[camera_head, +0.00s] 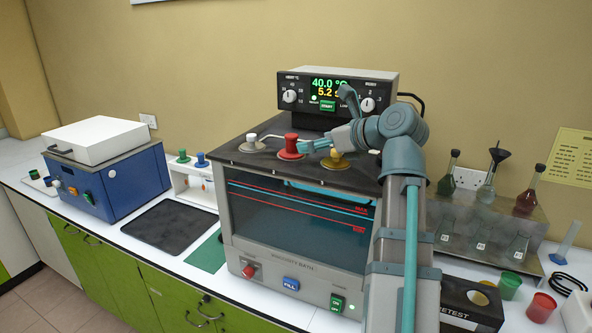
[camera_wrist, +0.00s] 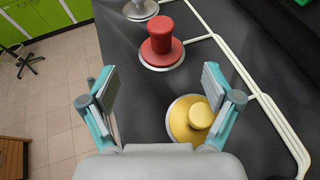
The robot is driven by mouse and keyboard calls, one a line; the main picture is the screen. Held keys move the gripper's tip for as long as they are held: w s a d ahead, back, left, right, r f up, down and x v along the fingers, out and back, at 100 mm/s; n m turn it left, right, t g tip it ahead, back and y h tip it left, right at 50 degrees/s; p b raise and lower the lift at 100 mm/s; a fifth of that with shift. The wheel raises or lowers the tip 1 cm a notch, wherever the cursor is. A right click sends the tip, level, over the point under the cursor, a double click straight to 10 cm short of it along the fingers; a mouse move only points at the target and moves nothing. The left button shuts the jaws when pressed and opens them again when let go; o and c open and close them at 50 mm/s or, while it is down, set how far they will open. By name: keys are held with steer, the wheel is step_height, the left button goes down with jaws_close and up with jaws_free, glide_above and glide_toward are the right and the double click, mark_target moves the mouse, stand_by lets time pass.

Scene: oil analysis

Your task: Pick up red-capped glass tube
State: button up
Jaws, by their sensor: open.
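The red cap (camera_head: 291,146) stands upright on the dark top of the viscosity bath, between a white cap and a yellow cap; any glass tube below it is hidden. In the wrist view the red cap (camera_wrist: 161,38) has a wide round base and lies ahead of the fingers, apart from them. My gripper (camera_head: 318,147) is open and empty, just right of the red cap in the head view. In the wrist view my gripper (camera_wrist: 160,90) has its two fingers spread wide, with the yellow cap (camera_wrist: 200,114) close to the right finger.
The white cap (camera_head: 251,141) stands left of the red one. Pale tubing (camera_wrist: 225,45) runs over the bath top (camera_wrist: 130,85). A control box (camera_head: 335,92) rises behind. A flask rack (camera_head: 485,225) stands right, a blue device (camera_head: 110,175) left.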

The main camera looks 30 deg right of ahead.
mark_target(292, 146)
steer(key=shift+p+x, duration=1.3)
steer(key=shift+x, duration=3.4)
steer(key=shift+w+d, duration=0.1)
steer(key=shift+d, duration=0.05)
steer(key=c, duration=1.7)
